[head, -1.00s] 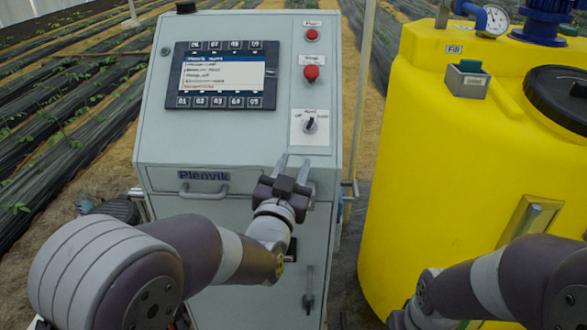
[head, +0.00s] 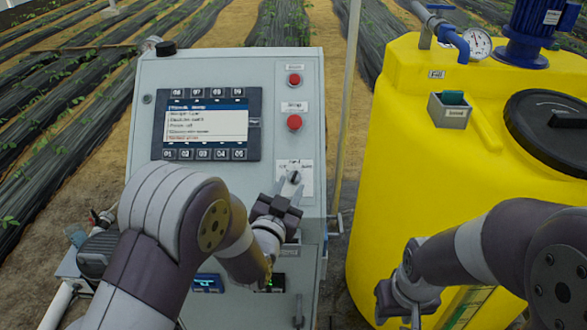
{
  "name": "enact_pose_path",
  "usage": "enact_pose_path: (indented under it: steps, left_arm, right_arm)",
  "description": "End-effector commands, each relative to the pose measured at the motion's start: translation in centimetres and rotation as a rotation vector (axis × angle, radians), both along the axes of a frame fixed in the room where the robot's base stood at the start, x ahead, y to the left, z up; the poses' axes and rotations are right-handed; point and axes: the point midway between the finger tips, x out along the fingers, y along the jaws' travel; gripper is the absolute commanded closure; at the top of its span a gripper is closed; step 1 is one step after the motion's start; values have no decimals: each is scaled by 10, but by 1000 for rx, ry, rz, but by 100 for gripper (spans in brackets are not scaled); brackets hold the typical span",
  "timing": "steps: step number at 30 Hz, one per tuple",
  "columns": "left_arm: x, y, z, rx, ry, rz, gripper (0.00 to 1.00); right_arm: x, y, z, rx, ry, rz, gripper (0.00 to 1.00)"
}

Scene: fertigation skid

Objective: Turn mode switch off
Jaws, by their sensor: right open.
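The mode switch (head: 294,177) is a small dark knob on a white plate at the lower right of the grey cabinet's sloped panel. My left gripper (head: 291,187) is right at the switch, with its two fingers apart and the tips by the knob. I cannot tell whether the fingers touch it, and the knob's angle is hard to read. My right gripper (head: 414,318) is open at the bottom of the view, in front of the yellow tank and away from the panel.
A screen (head: 207,124) with keys is on the left of the panel. The yellow tank (head: 400,150) with a black lid (head: 550,128) stands at right.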

Motion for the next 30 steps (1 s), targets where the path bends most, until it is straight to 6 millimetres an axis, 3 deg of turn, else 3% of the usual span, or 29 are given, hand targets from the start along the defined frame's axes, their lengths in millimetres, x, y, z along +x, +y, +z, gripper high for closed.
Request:
enact_pose_path:
  steps: [1, 6, 17, 21, 30]
  left_arm:
    - [10, -3, 4, 0, 0, 1, 65]
    - [30, -9, 2, 0, 0, 0, 65]
    - [36, -11, 0, 0, 0, 0, 65]
    - [36, -11, 0, 0, 0, 0, 100]
    - [35, -11, -3, -4, 5, 7, 100]
  right_arm:
    - [0, 0, 9, 0, 0, 0, 57]
    - [0, 0, 15, 0, 0, 0, 57]
    - [0, 0, 16, 0, 0, 0, 57]
    - [0, 0, 16, 0, 0, 0, 57]
    - [0, 0, 13, 0, 0, 0, 57]
